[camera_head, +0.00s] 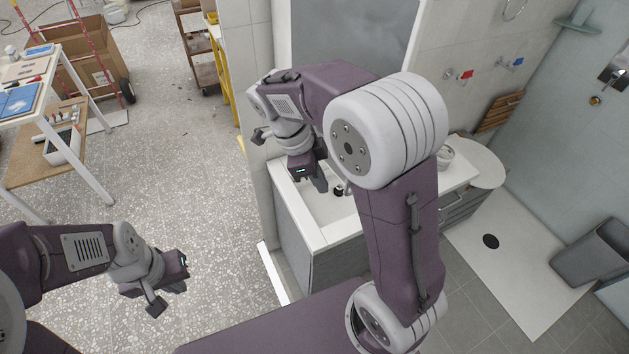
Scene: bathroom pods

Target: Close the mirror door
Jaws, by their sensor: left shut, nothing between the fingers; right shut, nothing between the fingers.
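A grey mirror panel (345,35) is on the wall above the sink at the top middle, cut off by the picture's top edge. I cannot tell from this view whether its door stands open or how far. My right arm crosses in front of its lower part. My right gripper (319,184) is shut and empty, low over the white sink (308,205), below the mirror and apart from it. My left gripper (156,305) is shut and empty at the lower left, over the speckled floor and far from the mirror.
A grey vanity cabinet (292,245) stands under the sink. A pale partition wall edge (247,110) rises left of it. At the right are a shower tray (515,255) and a grey bin (595,255). A work table (40,110) stands at the left. The speckled floor between is clear.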

